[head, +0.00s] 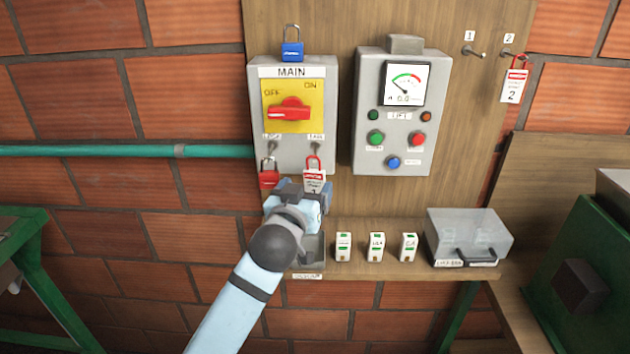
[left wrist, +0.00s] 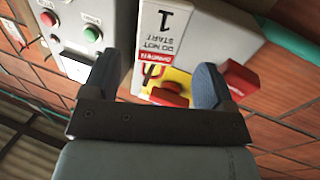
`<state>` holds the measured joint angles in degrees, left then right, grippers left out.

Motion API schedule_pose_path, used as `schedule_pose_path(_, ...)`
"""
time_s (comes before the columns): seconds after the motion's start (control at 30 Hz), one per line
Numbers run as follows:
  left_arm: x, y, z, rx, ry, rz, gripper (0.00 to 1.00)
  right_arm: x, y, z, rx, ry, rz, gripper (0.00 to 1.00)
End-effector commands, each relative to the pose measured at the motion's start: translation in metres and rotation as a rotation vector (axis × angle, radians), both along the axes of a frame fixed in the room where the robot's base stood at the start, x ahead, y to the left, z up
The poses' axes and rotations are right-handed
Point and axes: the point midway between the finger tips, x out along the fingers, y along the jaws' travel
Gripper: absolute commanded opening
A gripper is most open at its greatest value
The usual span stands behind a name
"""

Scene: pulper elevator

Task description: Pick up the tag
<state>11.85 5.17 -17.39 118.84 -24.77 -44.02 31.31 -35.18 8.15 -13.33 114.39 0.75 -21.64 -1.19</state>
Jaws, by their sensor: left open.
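A white and red tag marked 1 (head: 314,181) hangs by a red loop from the right hook under the MAIN box (head: 322,92). The left wrist view shows the same tag (left wrist: 161,36), reading DO NOT START, between my fingers. My left gripper (head: 298,190) is open at the tag, in front of the box's lower edge. In the left wrist view its two fingers (left wrist: 158,82) stand apart on either side of the tag, not closed on it. The gripper covers the tag's lower part in the head view. A second tag, marked 2 (head: 514,86), hangs at the upper right. My right gripper is out of view.
A red padlock (head: 269,179) hangs on the left hook, close to my gripper. A blue padlock (head: 292,52) is on top of the box. The shelf below holds several small white blocks (head: 376,247) and a clear lidded box (head: 468,230). A lift control box (head: 370,145) is to the right.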

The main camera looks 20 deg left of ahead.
Motion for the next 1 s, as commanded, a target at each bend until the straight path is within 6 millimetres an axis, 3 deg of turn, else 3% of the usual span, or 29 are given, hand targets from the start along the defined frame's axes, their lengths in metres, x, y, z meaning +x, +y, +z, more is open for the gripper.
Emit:
schedule_pose_path(0.3, 0.043, -0.003, -0.003, 0.003, 0.0, 0.001, 0.79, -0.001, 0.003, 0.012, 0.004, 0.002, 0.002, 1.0)
schedule_pose_path(0.6, 0.048, -0.003, -0.005, 0.001, 0.0, 0.0, 0.79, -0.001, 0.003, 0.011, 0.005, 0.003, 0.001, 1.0)
schedule_pose_path(0.83, 0.047, -0.003, -0.005, 0.001, 0.0, 0.001, 0.26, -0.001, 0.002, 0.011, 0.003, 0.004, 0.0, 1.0)
schedule_pose_path(1.0, 0.047, -0.003, -0.005, 0.001, 0.0, 0.001, 0.22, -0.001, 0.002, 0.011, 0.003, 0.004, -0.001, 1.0)
